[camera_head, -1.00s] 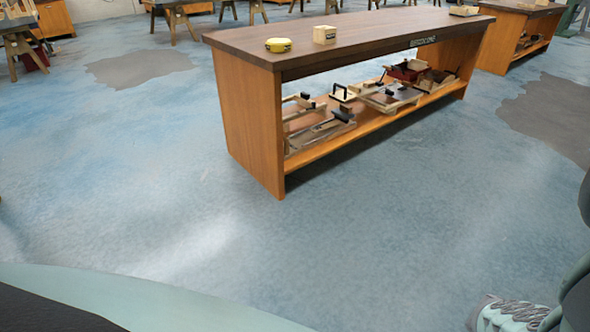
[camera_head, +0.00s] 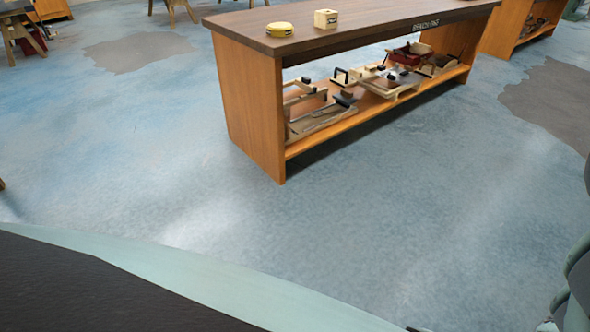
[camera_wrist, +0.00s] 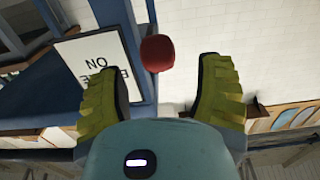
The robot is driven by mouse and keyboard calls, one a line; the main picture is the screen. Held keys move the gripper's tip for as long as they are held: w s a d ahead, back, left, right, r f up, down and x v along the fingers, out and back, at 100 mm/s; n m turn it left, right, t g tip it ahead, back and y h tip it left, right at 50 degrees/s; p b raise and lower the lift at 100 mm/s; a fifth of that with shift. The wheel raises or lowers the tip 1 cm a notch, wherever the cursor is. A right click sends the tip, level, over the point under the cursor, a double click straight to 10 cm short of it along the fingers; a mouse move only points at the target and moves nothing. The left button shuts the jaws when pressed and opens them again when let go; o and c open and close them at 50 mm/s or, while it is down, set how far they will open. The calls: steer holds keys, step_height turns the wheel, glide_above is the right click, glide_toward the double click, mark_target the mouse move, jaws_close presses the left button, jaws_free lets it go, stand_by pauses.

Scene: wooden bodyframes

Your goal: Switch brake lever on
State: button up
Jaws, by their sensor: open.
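In the wrist view, a red knob (camera_wrist: 157,53), apparently the end of the brake lever, shows just beyond my gripper (camera_wrist: 160,72). My gripper's two yellow ribbed fingers are spread wide. The knob lies between their tips in the picture, closer to the left finger, with clear gaps on both sides. I cannot tell its depth from the fingertips. A white sign (camera_wrist: 88,68) with upside-down lettering, including "ON", is left of the knob, partly covered by the left finger. The lever's shaft is not clearly visible. The head view shows neither lever nor gripper.
In the wrist view, a blue frame (camera_wrist: 140,88) stands close beside the left finger, and a pale brick wall (camera_wrist: 265,50) lies behind. In the head view, a wooden workbench (camera_head: 255,115) stands ahead, with open floor (camera_head: 390,210) around it.

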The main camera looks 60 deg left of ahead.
steer(key=shift+d+b, duration=0.3)
steer(key=shift+d, duration=1.15)
steer(key=shift+o, duration=0.4)
steer(key=shift+w, duration=0.1)
jaws_close()
